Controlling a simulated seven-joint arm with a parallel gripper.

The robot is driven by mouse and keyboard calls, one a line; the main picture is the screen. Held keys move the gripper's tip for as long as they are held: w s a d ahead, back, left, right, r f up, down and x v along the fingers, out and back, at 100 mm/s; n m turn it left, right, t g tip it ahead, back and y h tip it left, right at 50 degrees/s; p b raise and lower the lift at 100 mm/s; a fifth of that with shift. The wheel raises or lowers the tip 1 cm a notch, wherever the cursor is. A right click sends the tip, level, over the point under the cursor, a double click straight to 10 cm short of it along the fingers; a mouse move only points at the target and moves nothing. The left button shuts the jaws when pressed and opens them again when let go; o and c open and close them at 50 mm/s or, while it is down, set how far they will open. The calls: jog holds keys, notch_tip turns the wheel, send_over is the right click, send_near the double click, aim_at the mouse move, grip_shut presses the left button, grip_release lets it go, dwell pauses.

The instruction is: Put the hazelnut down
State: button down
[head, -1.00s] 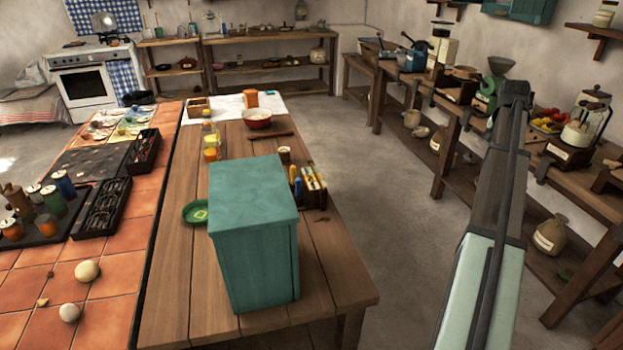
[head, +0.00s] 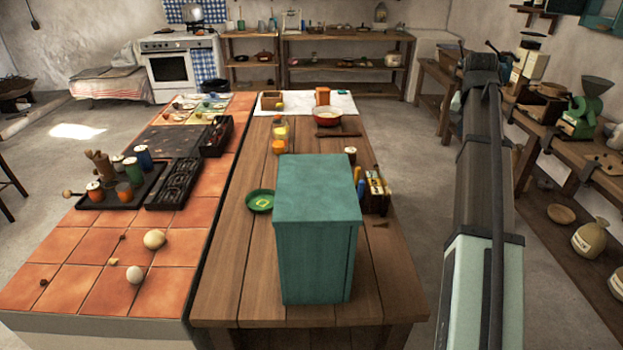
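My arm (head: 476,190) stretches forward on the right side of the head view, over the floor beside the wooden table. Its far end is a dark joint; I cannot make out gripper fingers there or anything held. I cannot identify the hazelnut for sure. Small brown bits lie on the orange tiled counter (head: 75,262): a dark one (head: 43,282) near the front left, another dark one (head: 122,237), and a lighter tan one (head: 113,262). They are too small to name.
A teal box (head: 318,235) stands on the wooden table (head: 235,285), with a green dish (head: 260,201) at its left. Two pale round things, one tan (head: 154,239) and one white (head: 134,274), sit on the tiles. Dark trays (head: 176,185) stand behind. The front-left tiles are mostly clear.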

jog(key=a+r+n, duration=0.2)
jog(key=a+r, duration=0.1)
jog(key=a, duration=1.3)
jog(key=s+a+r+n+y, duration=0.15)
jog(key=s+a, duration=0.25)
jog(key=a, duration=0.8)
jog(key=s+a+r+n+y, duration=0.15)
jog(key=s+a, duration=0.35)
jog(key=a, duration=0.7)
jog(key=s+a+r+n, duration=0.1)
jog(key=s+a+n, duration=0.25)
jog(key=a, duration=0.85)
jog(key=a+f, duration=0.9)
jog(key=a, duration=0.2)
jog(key=m, duration=0.1)
send_over(241, 239)
jog(key=s, duration=0.2)
jog(key=shift+t, duration=0.4)
jog(key=f, duration=2.5)
jog(key=shift+w+f, duration=0.15)
jog(key=shift+w, duration=0.1)
jog(key=shift+f, duration=1.5)
jog(key=shift+f, duration=0.15)
